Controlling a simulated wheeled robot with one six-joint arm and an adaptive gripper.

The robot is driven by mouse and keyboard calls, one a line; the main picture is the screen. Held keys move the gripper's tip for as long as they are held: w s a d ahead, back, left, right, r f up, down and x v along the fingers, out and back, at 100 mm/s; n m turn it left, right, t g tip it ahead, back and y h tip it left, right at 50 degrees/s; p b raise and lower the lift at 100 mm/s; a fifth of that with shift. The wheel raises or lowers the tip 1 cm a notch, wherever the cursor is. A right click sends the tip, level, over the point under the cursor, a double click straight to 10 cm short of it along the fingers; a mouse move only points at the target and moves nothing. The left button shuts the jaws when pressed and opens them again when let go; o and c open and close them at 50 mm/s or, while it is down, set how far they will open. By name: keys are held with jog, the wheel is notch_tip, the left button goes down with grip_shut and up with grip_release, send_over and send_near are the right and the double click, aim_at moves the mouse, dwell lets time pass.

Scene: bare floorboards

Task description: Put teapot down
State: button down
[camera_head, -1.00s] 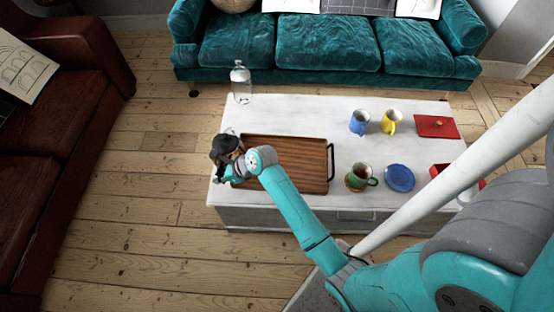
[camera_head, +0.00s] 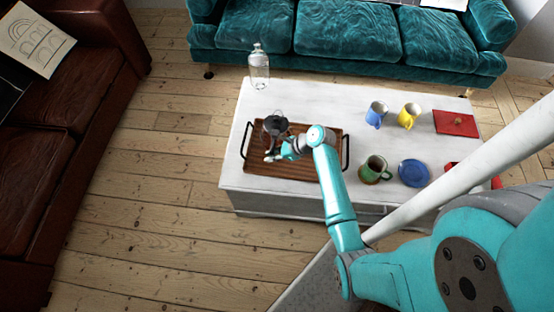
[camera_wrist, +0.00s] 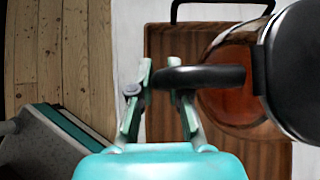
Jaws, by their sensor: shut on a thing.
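The teapot (camera_head: 275,126) has a dark lid and handle; its amber glass body (camera_wrist: 228,85) shows at the right of the wrist view. My gripper (camera_wrist: 160,85) is shut on its black handle, one finger on each side. In the head view, my gripper (camera_head: 283,151) and the teapot are over the left part of the brown wooden tray (camera_head: 312,170). The teapot looks upright. I cannot tell whether its base touches the tray, as its underside is hidden.
The tray lies on a white table (camera_head: 235,178). A clear bottle (camera_head: 259,68) stands at the back left. On the right are a blue mug (camera_head: 376,114), yellow mug (camera_head: 409,115), green mug (camera_head: 374,169), blue plate (camera_head: 414,173) and red flat item (camera_head: 450,123).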

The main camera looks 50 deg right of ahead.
jog(key=shift+f, duration=3.05)
jog(key=c, duration=1.1)
grip_release()
jog(key=shift+c, duration=0.2)
jog(key=v, duration=1.2)
